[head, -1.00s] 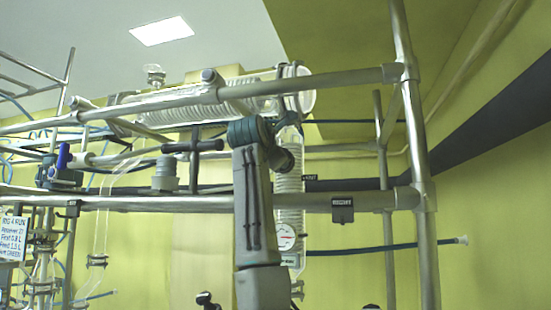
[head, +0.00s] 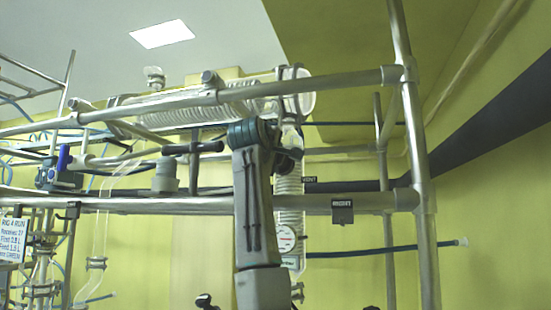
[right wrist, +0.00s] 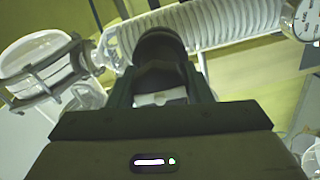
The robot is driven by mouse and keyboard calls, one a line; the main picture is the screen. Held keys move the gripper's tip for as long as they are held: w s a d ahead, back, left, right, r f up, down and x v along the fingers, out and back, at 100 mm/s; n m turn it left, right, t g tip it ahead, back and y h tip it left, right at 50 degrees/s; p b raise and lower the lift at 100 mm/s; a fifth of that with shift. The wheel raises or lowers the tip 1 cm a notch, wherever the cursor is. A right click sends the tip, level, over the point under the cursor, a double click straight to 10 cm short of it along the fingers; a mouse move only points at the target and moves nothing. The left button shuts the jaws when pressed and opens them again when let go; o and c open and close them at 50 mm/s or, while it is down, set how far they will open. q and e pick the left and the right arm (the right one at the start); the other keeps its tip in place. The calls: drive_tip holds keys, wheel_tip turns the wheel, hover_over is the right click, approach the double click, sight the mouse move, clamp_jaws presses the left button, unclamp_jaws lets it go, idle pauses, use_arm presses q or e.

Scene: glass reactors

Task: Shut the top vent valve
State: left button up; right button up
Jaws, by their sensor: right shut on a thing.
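My right gripper (head: 275,136) reaches up in front of the frame, at the joint below the right end of the horizontal glass condenser. In the right wrist view its green fingers (right wrist: 160,88) are shut on a dark, rounded knob (right wrist: 160,48), which I take for the vent valve's handle. My left gripper is not in view.
The horizontal coil condenser (head: 220,105) lies above, behind a metal rail (head: 340,80). A lower rail (head: 375,201) crosses behind my arm. A clamped glass end (right wrist: 38,58) is close left in the wrist view.

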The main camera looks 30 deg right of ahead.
drive_tip(key=m, duration=0.6)
drive_tip(key=shift+r+m, duration=0.1)
drive_tip(key=shift+m, duration=0.2)
drive_tip(key=m+p, duration=0.1)
drive_tip(key=m, duration=0.5)
drive_tip(key=m+p, duration=0.1)
drive_tip(key=m, duration=0.5)
drive_tip(key=shift+r+m, duration=0.1)
drive_tip(key=shift+m, duration=0.2)
drive_tip(key=m, duration=0.5)
drive_tip(key=shift+m+p, duration=0.3)
drive_tip(key=m, duration=0.7)
drive_tip(key=shift+p, duration=0.4)
drive_tip(key=m, duration=0.6)
drive_tip(key=shift+p, duration=0.3)
drive_tip(key=m, duration=0.5)
drive_tip(key=shift+m, duration=2.5)
